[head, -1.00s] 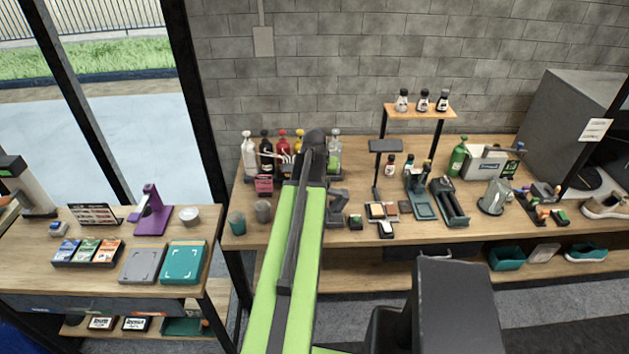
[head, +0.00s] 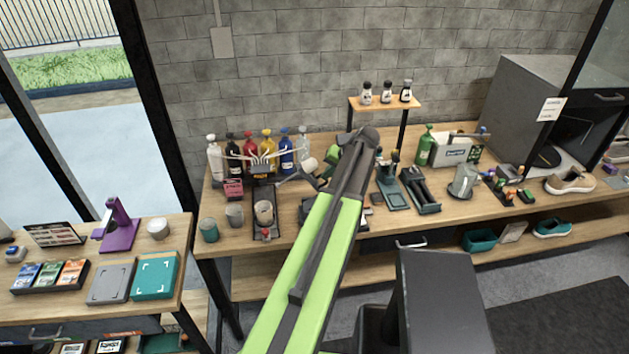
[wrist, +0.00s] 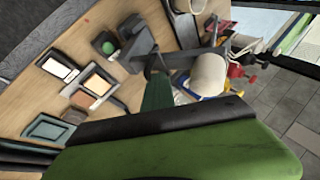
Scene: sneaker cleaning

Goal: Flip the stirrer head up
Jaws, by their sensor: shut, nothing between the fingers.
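The stirrer appears to be the dark stand on the long bench left of my arm, with a dark upper part (head: 262,169) and pale prongs spreading from it. A pale cup (head: 264,212) stands at its base, where a small red spot shows. I cannot tell the head's exact tilt. My gripper (head: 287,183) is shut and empty, pointing left just right of the stirrer. Whether it touches is unclear. In the wrist view the dark gripper (wrist: 218,49) extends right, near a whitish cylinder (wrist: 208,74); the cup (wrist: 188,5) is cut off at the top.
Several bottles (head: 214,158) line the back behind the stirrer. Two cups (head: 235,216) stand to its left. A small raised shelf (head: 385,104) holds three little bottles to the right. A side table (head: 190,232) is at left, separated from the bench by a gap.

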